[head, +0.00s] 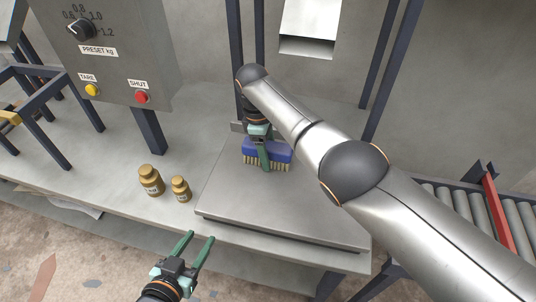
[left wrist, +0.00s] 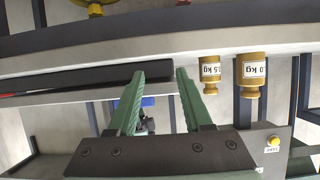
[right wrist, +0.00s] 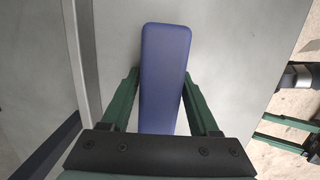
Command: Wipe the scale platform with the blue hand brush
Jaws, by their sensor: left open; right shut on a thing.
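The blue hand brush (head: 280,153), with pale bristles pointing down, is at the back of the grey scale platform (head: 290,205). My right gripper (head: 265,160) is shut on the brush from above; the blue back of the brush (right wrist: 165,70) lies between its fingers (right wrist: 160,95) in the right wrist view. The bristles appear at the platform surface, but I cannot tell whether they touch. My left gripper (head: 201,240) is open and empty, in front of the platform's front left edge. Its spread fingers (left wrist: 160,85) also show in the left wrist view.
Two brass weights (head: 151,181) (head: 181,189) stand on the bench left of the platform. A control box (head: 105,50) with a dial and buttons stands behind them. A chute (head: 308,30) hangs above the back. A roller conveyor (head: 465,205) is at right.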

